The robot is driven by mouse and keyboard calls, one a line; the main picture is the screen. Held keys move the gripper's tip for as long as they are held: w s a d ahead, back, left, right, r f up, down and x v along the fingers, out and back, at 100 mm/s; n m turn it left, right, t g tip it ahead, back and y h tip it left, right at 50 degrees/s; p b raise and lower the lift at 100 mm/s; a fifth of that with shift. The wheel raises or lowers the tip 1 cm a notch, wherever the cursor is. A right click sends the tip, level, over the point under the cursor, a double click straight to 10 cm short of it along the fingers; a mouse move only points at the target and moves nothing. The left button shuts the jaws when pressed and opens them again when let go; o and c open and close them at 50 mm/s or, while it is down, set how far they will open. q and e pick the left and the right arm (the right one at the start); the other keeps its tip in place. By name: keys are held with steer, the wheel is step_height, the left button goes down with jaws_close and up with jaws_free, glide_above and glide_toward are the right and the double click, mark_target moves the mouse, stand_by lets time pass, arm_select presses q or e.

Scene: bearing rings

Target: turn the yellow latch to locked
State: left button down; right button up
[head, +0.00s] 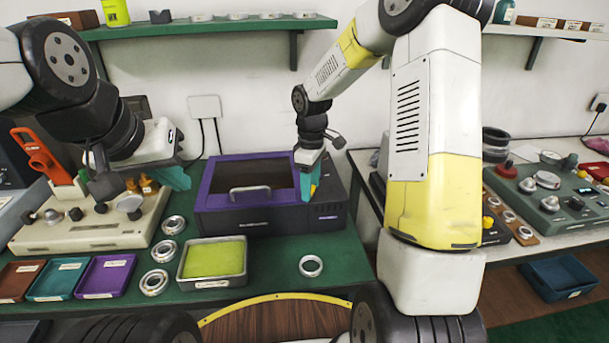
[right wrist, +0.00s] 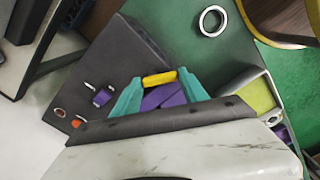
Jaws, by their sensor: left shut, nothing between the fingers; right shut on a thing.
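The yellow latch (head: 313,190) is on the purple-and-black box (head: 325,213), at the right of its purple-framed lid. My right gripper (head: 307,182) reaches down over it and hides most of it in the head view. In the right wrist view the yellow latch (right wrist: 160,79) shows as a short bar between the two teal fingertips of my right gripper (right wrist: 160,77), which is shut on it. A purple part (right wrist: 165,97) lies just behind the latch there. My left gripper (head: 176,178) is shut and empty, left of the box.
A metal tray with a yellow-green pad (head: 181,271) stands in front of the box. Bearing rings (head: 311,266) lie on the green bench around it. A cream fixture (head: 90,235) and small coloured trays (head: 105,277) are at the left. The bench right of the loose ring is clear.

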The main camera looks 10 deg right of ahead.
steer(key=m, duration=0.5)
steer(key=shift+w+a+m, duration=0.25)
steer(key=shift+m, duration=0.05)
steer(key=m, duration=0.6)
steer(key=shift+w, duration=0.35)
steer(key=shift+m, duration=0.3)
steer(key=o, duration=1.4)
step_height(320, 180, up, 8)
steer(key=shift+f, duration=0.1)
